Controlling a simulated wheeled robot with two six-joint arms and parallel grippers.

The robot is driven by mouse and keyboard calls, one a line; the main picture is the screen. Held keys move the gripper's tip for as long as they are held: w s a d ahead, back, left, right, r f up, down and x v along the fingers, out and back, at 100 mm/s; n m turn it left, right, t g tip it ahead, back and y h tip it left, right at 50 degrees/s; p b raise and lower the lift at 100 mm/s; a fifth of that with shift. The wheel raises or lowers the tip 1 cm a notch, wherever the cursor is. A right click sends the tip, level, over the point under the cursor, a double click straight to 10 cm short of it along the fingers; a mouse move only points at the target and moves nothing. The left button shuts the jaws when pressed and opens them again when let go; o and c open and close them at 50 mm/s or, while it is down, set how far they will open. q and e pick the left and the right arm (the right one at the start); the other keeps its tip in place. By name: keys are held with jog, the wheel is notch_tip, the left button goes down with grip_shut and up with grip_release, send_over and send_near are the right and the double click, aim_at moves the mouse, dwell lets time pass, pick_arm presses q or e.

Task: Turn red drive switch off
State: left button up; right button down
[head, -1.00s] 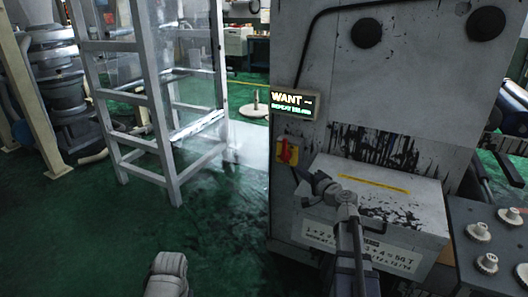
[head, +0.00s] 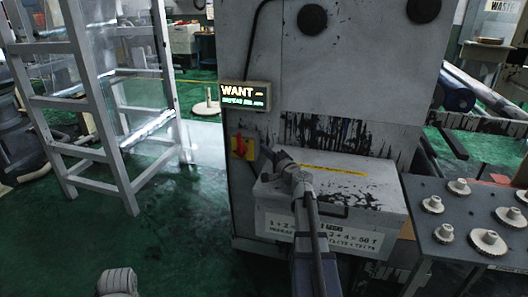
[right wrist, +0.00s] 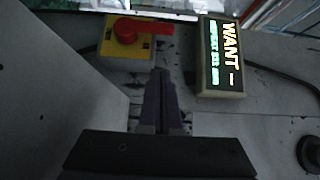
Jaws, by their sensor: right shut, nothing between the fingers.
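The red drive switch (head: 241,147) is a red rotary handle on a yellow plate, on the left part of the grey machine's front. It also shows in the right wrist view (right wrist: 128,30), at the top, with its handle pointing to the right. My right gripper (head: 268,152) is just right of the switch in the head view. In the right wrist view its fingers (right wrist: 161,75) are together and empty, pointing up just below and right of the yellow plate. I cannot tell whether they touch anything. My left gripper is not clearly in view; a grey part of mine shows at the bottom left.
A lit display reading "WANT" (head: 244,96) sits above the switch. A box ledge (head: 335,190) juts out below right of it. A table with several pale gears (head: 470,222) stands at right. A white frame (head: 95,110) stands at left, with open green floor between.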

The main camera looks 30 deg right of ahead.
aim_at(241, 137)
jog(key=shift+w+a, duration=0.35)
jog(key=shift+w, duration=1.25)
jog(key=shift+w+a, duration=0.3)
jog(key=shift+w, duration=1.3)
jog(key=shift+w+a, duration=0.35)
jog(key=shift+w, duration=1.25)
jog(key=shift+w+a+r+n+g+p, duration=0.5)
jog(key=shift+n+g+p, duration=0.15)
jog(key=shift+p, duration=1.1)
jog(key=w+a+n+g+p, duration=0.1)
jog(key=p, duration=0.1)
jog(key=w+a+n+g+h+p, duration=0.1)
jog(key=g+p, duration=0.1)
jog(key=p, duration=0.1)
jog(key=w+n+g+p, duration=0.1)
jog(key=p, duration=0.2)
jog(key=shift+w+a+r+n+g+h, duration=0.2)
jog(key=shift+w+a+n+g+h, duration=0.1)
jog(key=shift+a+g, duration=0.1)
jog(key=w+a+f+n+g+h, duration=0.3)
jog(key=f+n+g, duration=0.1)
jog(key=g, duration=0.1)
jog(key=shift+w+a+f+h+p, duration=0.15)
jog(key=shift+w+f+h+p, duration=0.15)
jog(key=shift+w+p, duration=0.1)
